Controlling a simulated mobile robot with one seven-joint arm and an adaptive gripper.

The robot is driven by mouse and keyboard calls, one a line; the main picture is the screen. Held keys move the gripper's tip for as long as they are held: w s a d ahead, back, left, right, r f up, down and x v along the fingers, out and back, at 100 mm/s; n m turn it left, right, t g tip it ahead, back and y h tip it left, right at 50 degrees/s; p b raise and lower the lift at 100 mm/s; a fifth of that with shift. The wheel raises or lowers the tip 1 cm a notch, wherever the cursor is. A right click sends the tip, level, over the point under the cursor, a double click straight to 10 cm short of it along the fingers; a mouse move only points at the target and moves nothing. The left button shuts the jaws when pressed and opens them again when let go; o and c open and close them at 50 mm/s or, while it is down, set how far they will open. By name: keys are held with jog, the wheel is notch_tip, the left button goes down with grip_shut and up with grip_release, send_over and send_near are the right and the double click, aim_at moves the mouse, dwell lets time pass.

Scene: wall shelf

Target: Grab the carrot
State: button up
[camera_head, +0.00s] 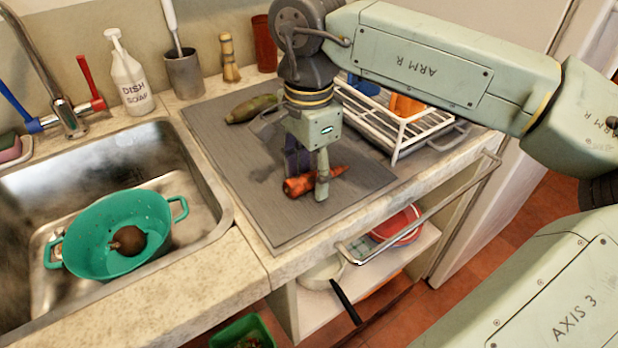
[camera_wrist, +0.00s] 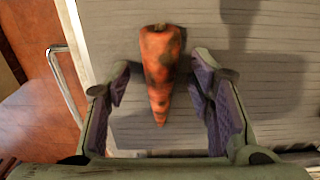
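The orange carrot (camera_head: 312,181) with dark patches lies on the grey mat (camera_head: 285,226) on the counter. My gripper (camera_head: 310,182) points down over it, with one finger in front of the carrot and the other behind it. In the wrist view the carrot (camera_wrist: 161,70) lies between the two spread fingers of my gripper (camera_wrist: 165,90), its thin tip towards the palm. Gaps show on both sides, so the fingers do not touch it. Part of the carrot is hidden behind the near finger in the head view.
A green vegetable (camera_head: 250,109) lies on the mat behind my gripper. A white dish rack (camera_head: 398,128) stands close on the right. The sink at left holds a teal colander (camera_head: 85,232) with a round brown vegetable (camera_head: 128,240). A metal rail (camera_head: 440,205) runs along the counter's front edge.

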grip_shut()
dwell(0.4)
